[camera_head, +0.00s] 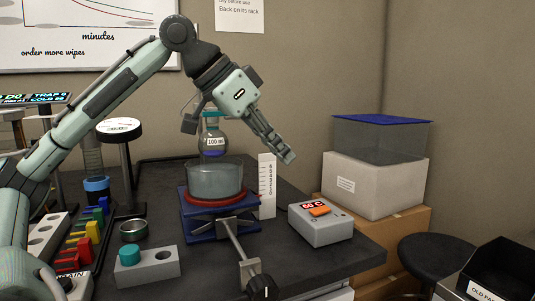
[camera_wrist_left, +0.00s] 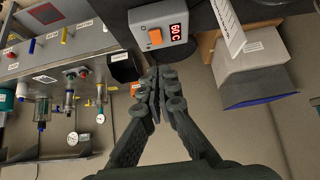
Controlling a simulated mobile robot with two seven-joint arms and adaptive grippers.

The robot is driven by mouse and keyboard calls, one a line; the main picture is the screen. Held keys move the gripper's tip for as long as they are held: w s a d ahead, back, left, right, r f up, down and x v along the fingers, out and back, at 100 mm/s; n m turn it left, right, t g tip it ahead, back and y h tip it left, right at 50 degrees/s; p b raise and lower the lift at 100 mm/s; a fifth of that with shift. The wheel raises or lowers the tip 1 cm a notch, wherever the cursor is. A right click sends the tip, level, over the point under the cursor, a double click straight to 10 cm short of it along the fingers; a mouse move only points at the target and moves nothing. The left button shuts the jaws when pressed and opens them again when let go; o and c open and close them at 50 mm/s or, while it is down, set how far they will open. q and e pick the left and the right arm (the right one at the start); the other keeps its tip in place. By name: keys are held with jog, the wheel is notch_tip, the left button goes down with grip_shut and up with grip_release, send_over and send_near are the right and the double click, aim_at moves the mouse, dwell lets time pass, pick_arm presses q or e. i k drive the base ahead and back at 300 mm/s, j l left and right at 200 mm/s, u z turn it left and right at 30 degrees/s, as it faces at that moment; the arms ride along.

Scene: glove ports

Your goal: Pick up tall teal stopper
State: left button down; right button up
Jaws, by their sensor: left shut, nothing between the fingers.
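A teal stopper (camera_head: 129,255) stands in the left hole of a light grey block (camera_head: 160,268) at the front left of the bench; the block's right hole is empty. A round flask (camera_head: 213,140) labelled 100 ml has a teal piece (camera_head: 210,114) at its neck. I cannot tell which teal piece is the tall stopper. My left gripper (camera_head: 288,158) is shut and empty, in the air right of the flask and above the orange-buttoned box. Its closed fingers show in the wrist view (camera_wrist_left: 160,75). My right gripper is not in view.
A glass bath (camera_head: 215,180) sits on a blue stand below the flask. A grey box reading 60 C (camera_head: 320,224) stands at the bench's right edge. A clamp rod (camera_head: 236,245) sticks out at the front. Stacked boxes (camera_head: 374,184) stand to the right.

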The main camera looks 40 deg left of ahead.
aim_at(129, 254)
jog(key=k+l, duration=0.75)
jog(key=l, duration=0.2)
